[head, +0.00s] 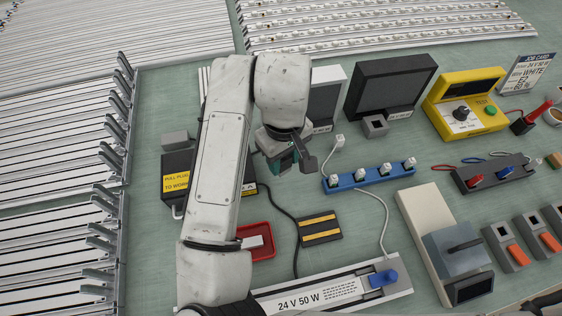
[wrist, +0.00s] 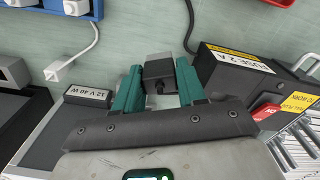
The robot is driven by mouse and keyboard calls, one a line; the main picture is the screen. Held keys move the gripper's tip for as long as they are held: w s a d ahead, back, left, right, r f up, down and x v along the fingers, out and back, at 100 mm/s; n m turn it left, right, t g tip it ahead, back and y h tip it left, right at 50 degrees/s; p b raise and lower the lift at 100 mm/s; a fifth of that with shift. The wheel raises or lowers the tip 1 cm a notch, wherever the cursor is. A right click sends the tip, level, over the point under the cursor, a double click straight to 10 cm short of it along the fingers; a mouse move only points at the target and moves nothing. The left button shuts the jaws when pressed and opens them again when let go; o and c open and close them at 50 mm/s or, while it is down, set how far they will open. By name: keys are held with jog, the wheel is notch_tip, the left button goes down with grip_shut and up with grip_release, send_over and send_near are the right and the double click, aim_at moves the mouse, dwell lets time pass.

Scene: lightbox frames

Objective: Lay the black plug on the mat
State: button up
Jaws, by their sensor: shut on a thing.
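The black plug (wrist: 160,72) is a dark block held between the teal fingers of my gripper (wrist: 159,66) in the wrist view. In the head view my gripper (head: 281,163) is over the bench, right of the black box with yellow labels, and its fingers are partly covered by my arm. I cannot clearly make out the plug there. The mat (head: 320,228), black with two yellow stripes, lies flat and bare, below and right of my gripper in the head view. The mat does not show in the wrist view.
A blue socket strip (head: 372,176) with white plugs is right of my gripper. The black box (head: 177,170) stands left, and a black cable (head: 285,207) runs past the mat's left side. A red tray (head: 262,228) and a 24 V 50 W lamp bar (head: 330,290) are near the mat.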

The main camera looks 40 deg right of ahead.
jog(key=shift+w+d+f, duration=0.1)
jog(key=shift+w+f, duration=0.35)
jog(key=shift+f, duration=0.1)
jog(key=shift+w+f+p, duration=0.2)
jog(key=shift+f+p, duration=0.15)
jog(key=shift+f, duration=1.45)
jog(key=shift+f, duration=0.1)
jog(key=o, duration=1)
jog(key=shift+o, duration=0.2)
notch_tip(320, 180, up, 12)
